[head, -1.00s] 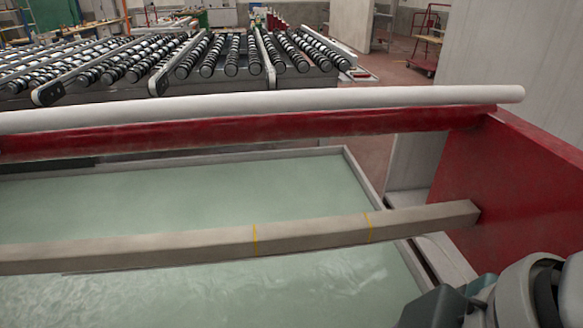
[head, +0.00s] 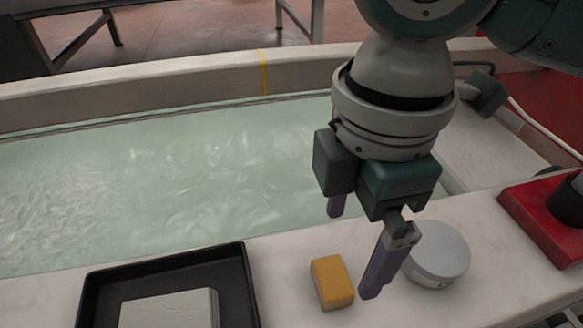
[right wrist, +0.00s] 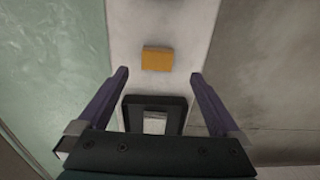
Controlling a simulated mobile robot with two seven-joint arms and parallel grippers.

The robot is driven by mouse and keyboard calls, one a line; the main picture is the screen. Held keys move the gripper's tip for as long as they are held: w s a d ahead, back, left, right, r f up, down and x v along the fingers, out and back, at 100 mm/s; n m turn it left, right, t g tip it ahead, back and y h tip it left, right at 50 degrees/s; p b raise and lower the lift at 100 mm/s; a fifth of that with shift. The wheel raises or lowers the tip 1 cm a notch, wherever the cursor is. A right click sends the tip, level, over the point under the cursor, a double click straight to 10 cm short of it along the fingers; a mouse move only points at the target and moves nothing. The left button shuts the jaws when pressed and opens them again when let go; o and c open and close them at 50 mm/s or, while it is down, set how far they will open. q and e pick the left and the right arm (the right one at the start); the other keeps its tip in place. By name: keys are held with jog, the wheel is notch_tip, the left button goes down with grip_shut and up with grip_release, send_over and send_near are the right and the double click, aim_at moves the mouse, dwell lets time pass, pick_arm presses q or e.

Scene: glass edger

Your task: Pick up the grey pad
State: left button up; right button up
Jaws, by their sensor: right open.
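A light grey rectangular pad (head: 168,311) lies in a black tray (head: 250,290) at the bottom left of the head view, its lower part cut off by the frame edge. In the right wrist view, the pad (right wrist: 155,123) and tray (right wrist: 170,102) show between and below the fingertips. My right gripper (head: 354,252) is open and empty, its purple fingers pointing down above the ledge, to the right of the tray in the head view. In the right wrist view, the right gripper (right wrist: 158,77) has its fingers wide apart. My left gripper is not in view.
A yellow-orange block (head: 332,282) stands on the pale ledge (head: 290,255) between tray and gripper; a round grey disc (head: 438,254) sits right of the fingers. A red piece (head: 545,225) is at the far right. A greenish water basin (head: 190,180) lies behind.

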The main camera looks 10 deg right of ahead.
aim_at(336, 276)
jog(key=f+b, duration=0.1)
jog(key=f, duration=0.3)
jog(key=f+b, duration=0.2)
jog(key=f, duration=0.2)
jog(key=shift+w+a+b, duration=0.2)
jog(key=shift+b, duration=0.1)
jog(key=shift+f, duration=0.5)
jog(key=shift+c, duration=0.4)
